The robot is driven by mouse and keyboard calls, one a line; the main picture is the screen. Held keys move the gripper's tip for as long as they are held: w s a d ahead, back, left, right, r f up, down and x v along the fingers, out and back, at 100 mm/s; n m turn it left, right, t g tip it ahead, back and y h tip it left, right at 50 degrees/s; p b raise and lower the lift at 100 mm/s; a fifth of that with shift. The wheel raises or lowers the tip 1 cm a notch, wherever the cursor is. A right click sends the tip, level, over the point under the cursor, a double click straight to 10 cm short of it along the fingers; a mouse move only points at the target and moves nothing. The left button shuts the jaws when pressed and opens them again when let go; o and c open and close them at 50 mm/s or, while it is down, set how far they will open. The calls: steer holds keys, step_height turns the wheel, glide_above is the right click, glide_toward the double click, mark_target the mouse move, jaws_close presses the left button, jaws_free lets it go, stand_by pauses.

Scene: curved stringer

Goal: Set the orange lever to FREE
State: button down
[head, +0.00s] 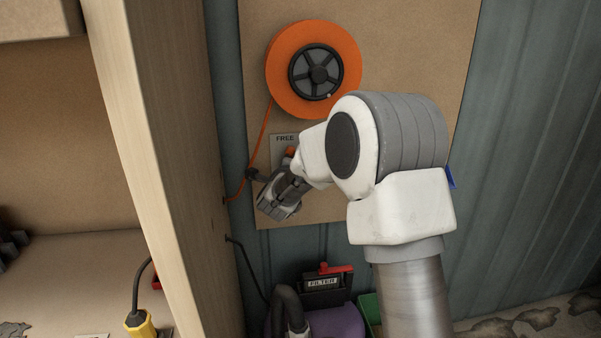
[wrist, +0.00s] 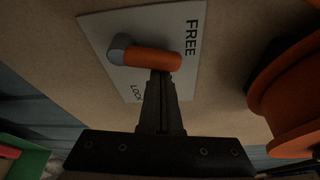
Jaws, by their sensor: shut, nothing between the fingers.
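The orange lever (wrist: 150,59) shows in the wrist view, on a pale plate (wrist: 100,32) fixed to the brown board. Its grey pivot end is at the left, and its orange arm points right and slightly down, its tip near the word FREE. In the head view only a bit of the lever (head: 291,152) shows beside my wrist.
An orange reel (head: 283,88) hangs above the plate, its cord running down on the left. A wooden post (head: 160,150) stands close at the left. Below are a FILTER box (head: 323,290) with a red handle and a purple object (head: 338,323).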

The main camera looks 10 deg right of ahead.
steer(key=shift+a+r+n+t+b, duration=0.25)
steer(key=shift+a+n+b, duration=0.3)
steer(key=shift+b, duration=0.45)
steer(key=s+b, duration=0.1)
steer(key=s, duration=0.8)
steer(key=shift+s+d+b, duration=0.2)
steer(key=shift+d+b, duration=0.15)
steer(key=shift+r, duration=0.1)
